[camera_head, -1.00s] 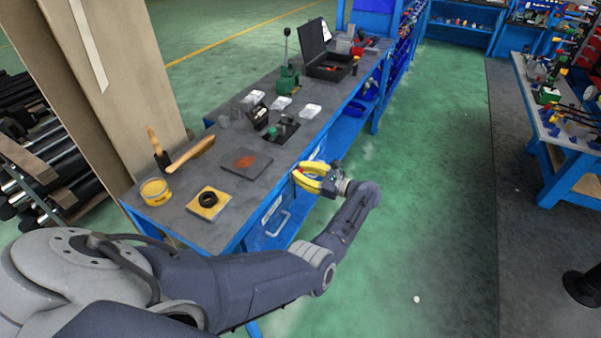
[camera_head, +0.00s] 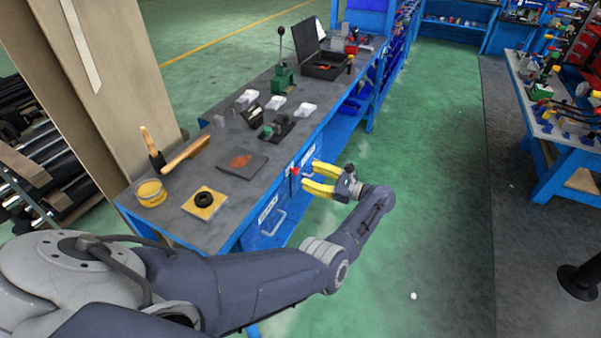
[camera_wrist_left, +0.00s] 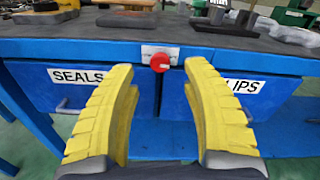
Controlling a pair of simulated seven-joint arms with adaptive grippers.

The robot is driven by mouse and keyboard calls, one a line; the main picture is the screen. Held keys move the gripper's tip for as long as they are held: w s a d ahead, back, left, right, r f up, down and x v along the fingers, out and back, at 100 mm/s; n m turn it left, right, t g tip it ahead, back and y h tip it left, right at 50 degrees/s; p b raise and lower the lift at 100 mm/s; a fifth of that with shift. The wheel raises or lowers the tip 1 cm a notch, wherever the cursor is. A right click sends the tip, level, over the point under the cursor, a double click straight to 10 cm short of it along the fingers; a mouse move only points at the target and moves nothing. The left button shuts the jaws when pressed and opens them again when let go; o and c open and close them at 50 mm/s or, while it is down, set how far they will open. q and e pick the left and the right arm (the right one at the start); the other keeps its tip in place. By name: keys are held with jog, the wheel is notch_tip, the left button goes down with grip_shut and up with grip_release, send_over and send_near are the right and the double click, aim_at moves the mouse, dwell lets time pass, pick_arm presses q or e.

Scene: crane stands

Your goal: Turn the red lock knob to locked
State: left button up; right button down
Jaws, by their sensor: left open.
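The red lock knob (camera_wrist_left: 160,63) sits on a small pale plate (camera_wrist_left: 148,50) on the blue bench front, between two drawers. It also shows as a small red spot in the head view (camera_head: 294,171). In the left wrist view a light mark shows on the knob's face; I cannot tell its lock position. My left gripper (camera_head: 308,178) is open, its yellow fingers pointing at the bench front. In the wrist view the fingertips (camera_wrist_left: 158,68) are on either side of the knob, apart from it. My right gripper is not in view.
Drawers labelled SEALS (camera_wrist_left: 78,76) and partly hidden LIPS (camera_wrist_left: 245,86) flank the knob. Green floor (camera_head: 430,150) to the right is clear.

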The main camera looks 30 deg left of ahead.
pick_arm(q)
jog(key=d, duration=0.6)
jog(key=shift+w, duration=0.25)
